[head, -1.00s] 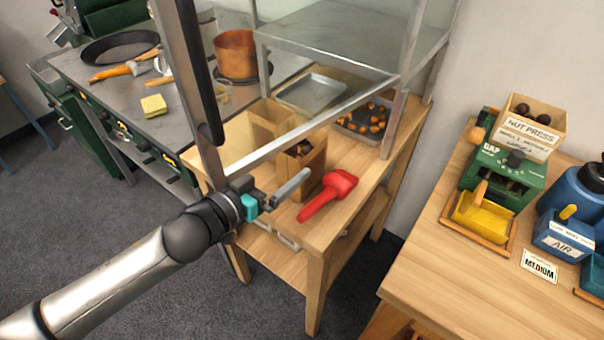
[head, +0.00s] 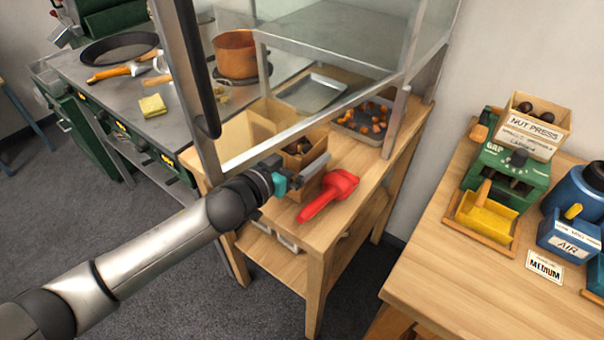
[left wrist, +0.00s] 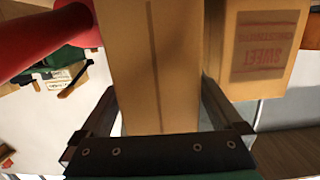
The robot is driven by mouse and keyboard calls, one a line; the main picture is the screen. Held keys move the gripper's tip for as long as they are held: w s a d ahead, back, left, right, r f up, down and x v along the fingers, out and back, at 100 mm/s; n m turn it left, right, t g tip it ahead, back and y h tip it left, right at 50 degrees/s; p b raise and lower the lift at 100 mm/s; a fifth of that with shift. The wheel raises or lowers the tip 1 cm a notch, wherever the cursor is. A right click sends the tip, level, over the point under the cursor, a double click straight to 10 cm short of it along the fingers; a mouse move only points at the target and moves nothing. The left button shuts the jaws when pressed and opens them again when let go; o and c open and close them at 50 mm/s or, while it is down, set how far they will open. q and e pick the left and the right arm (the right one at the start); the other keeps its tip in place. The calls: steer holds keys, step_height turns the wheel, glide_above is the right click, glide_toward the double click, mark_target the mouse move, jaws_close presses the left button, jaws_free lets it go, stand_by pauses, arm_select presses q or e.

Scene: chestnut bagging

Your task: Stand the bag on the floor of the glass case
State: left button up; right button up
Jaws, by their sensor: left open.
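A brown paper bag (head: 311,161) with dark chestnuts in its open top stands upright on the wooden tabletop, by the lower metal bar of the glass case (head: 350,35). My left gripper (head: 308,174) is at the bag's near side, jaws open. In the left wrist view the bag (left wrist: 155,50) rises between the two spread fingers of the gripper (left wrist: 158,112); I cannot tell whether they touch it. A second bag (left wrist: 260,45) with red "SWEET" print stands beside it. The bag's lower part is partly hidden by the gripper in the head view. My right gripper is out of view.
A red scoop (head: 328,195) lies right beside the bag and gripper. A metal tray (head: 312,93) and a tray of chestnuts (head: 365,120) sit farther back. The case's metal post (head: 187,85) and bar stand close to my arm. A nut press (head: 505,165) is on the right table.

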arm_select(q)
jaws_close()
stand_by(0.8)
